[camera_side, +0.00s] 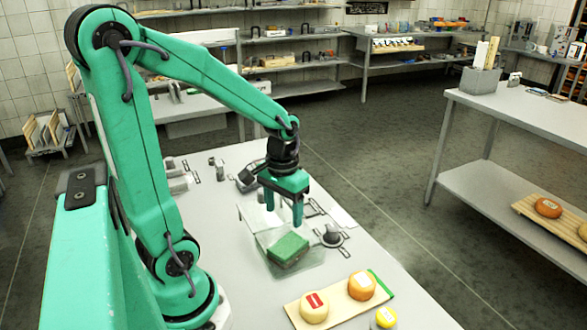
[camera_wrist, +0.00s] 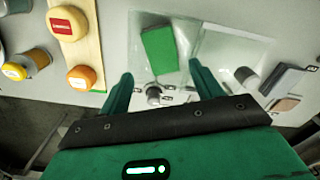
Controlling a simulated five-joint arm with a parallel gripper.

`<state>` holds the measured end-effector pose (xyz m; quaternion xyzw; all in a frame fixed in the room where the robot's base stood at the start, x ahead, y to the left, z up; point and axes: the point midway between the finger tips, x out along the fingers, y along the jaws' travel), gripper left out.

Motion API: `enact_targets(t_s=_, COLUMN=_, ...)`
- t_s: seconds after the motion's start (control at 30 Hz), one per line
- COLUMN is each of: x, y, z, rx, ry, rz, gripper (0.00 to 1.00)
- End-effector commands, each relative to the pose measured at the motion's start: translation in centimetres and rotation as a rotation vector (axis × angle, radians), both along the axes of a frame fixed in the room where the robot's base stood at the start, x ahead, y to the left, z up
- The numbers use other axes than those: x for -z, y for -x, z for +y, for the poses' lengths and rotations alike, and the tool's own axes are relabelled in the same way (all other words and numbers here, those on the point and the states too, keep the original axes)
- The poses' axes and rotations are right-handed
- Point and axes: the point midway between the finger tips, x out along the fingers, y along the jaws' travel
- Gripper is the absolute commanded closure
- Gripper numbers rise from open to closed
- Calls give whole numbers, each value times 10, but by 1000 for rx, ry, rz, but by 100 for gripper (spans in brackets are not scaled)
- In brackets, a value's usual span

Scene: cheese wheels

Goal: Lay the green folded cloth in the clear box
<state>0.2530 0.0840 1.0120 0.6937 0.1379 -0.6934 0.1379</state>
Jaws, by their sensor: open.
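The green folded cloth (camera_side: 289,249) lies flat inside the clear box (camera_side: 313,262) on the grey table, in the side view. In the wrist view the cloth (camera_wrist: 158,50) shows as a bright green block within the see-through walls of the clear box (camera_wrist: 138,26). My gripper (camera_side: 284,214) is open and empty, pointing down above the box, with its fingertips apart from the cloth. Its two green fingers also show in the wrist view (camera_wrist: 161,76), spread wide below the cloth in the picture.
A clear panel (camera_wrist: 228,50) adjoins the box; I cannot tell if it is a lid. A grey round knob-like piece (camera_side: 332,236) stands right of the box. A wooden board (camera_side: 337,304) carries a pale cheese wheel (camera_side: 314,307) and an orange one (camera_side: 361,285). A yellow-topped jar (camera_side: 384,318) stands beside it.

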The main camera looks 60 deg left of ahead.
Motion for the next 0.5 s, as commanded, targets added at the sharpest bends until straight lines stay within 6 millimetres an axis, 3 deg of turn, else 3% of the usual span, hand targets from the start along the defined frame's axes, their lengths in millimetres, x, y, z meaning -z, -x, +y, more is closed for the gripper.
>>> enact_targets(t_s=0.33, x=-1, y=0, z=-1, rx=4, ry=-2, rz=-5, gripper=35)
enact_targets(t_s=0.5, x=-11, y=-1, z=-7, rx=32, ry=-13, rz=-39, gripper=35)
